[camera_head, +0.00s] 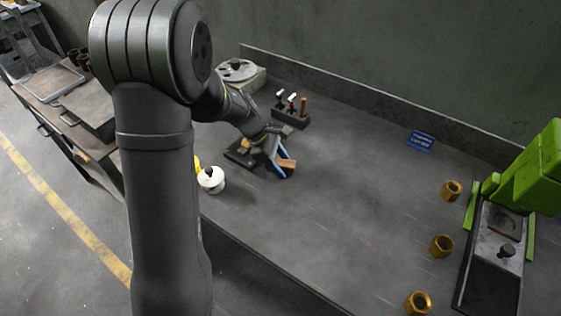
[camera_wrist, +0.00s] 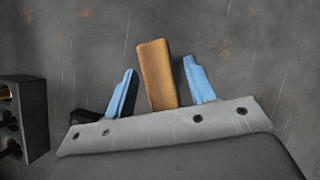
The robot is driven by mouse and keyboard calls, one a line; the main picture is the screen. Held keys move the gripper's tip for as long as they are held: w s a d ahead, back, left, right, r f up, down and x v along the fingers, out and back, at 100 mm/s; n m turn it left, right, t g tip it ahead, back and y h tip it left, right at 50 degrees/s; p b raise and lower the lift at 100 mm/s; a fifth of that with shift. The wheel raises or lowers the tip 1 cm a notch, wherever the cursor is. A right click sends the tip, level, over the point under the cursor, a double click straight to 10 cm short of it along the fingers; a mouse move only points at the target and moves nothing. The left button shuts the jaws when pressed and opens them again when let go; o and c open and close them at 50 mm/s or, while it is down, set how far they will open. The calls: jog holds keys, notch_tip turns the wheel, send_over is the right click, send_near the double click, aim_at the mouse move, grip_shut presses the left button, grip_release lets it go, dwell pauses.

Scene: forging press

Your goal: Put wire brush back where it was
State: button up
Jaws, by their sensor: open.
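The wire brush shows as a brown wooden block (camera_wrist: 156,75) between the two blue fingers in the wrist view. It also shows beside the fingertips in the head view (camera_head: 288,164). Its bristles are hidden. My gripper (camera_wrist: 160,88) is open, with a finger on each side of the brush and a visible gap on the right side. In the head view my gripper (camera_head: 279,168) is low over the table, near its left end. I cannot tell whether the brush touches the table or a finger.
A dark tool rack (camera_head: 291,119) with several upright tools stands just behind my gripper. A white pot (camera_head: 211,180) stands at the front left. A dark flat block (camera_head: 236,154) lies left of my gripper. Brass nuts (camera_head: 441,246) and a green press (camera_head: 530,180) are at right. The middle table is clear.

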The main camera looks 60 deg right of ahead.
aim_at(288, 163)
jog(key=shift+r, duration=0.1)
jog(key=v, duration=1.2)
jog(key=shift+r, duration=0.1)
jog(key=x, duration=1.2)
jog(key=shift+s+f, duration=0.1)
jog(key=shift+f, duration=0.15)
notch_tip(288, 163, up, 3)
jog(key=shift+f, duration=0.2)
jog(key=shift+r, duration=0.85)
